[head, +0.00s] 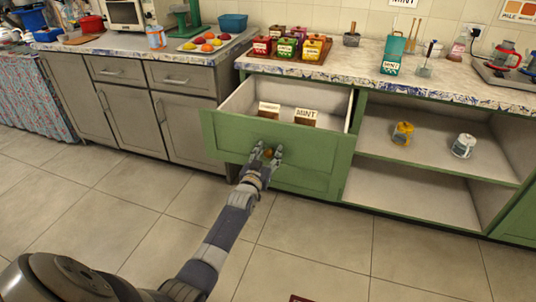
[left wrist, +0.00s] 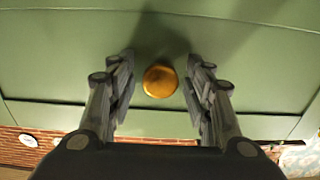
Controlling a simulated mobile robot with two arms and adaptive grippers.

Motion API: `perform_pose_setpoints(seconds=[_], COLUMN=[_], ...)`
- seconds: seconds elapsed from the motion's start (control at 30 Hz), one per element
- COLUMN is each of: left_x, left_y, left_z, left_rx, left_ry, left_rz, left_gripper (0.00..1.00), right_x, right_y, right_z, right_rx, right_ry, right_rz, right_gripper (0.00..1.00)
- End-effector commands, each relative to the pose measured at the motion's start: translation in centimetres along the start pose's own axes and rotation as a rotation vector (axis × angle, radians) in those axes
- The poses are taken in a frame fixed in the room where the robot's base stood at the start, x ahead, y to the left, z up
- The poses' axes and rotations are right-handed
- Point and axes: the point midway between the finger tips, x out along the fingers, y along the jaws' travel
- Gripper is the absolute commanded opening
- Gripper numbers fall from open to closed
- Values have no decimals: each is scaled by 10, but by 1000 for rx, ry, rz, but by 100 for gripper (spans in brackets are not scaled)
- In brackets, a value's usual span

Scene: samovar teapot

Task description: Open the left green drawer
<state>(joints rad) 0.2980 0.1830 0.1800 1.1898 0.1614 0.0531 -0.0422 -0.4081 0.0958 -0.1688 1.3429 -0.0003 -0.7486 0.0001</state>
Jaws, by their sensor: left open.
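The left green drawer (head: 285,136) is pulled out from the green cabinet in the head view, and its inside shows. Two boxes with labels stand in it; one label reads MINT (head: 305,117). My left gripper (head: 267,154) is at the drawer front. In the left wrist view its two fingers (left wrist: 160,85) are spread on either side of a round orange-brown knob (left wrist: 160,82) on the green front. Whether a finger touches the knob I cannot tell. My right gripper is not in view.
Open green shelves (head: 430,150) to the right hold a yellow mug (head: 403,133) and a white mug (head: 463,146). A grey cabinet (head: 130,110) stands to the left. The counter above holds a tray of colored tins (head: 290,47). The tiled floor in front is mostly clear.

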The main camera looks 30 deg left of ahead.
Motion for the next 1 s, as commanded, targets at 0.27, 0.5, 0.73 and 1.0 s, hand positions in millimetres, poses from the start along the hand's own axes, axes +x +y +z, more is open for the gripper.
perform_pose_setpoints(seconds=[0.27,0.5,0.73,1.0], left_x=[-19,-62,-101,-120], left_y=[0,0,0,0], left_z=[2,2,2,1], left_rx=[0,0,0,0], left_ry=[-2,-3,-2,-1], left_rz=[1,0,0,-1], left_gripper=[47,47,47,47], right_x=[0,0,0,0], right_y=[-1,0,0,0], right_z=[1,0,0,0], right_rx=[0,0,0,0], right_ry=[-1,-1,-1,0], right_rz=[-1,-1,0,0], right_gripper=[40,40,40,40])
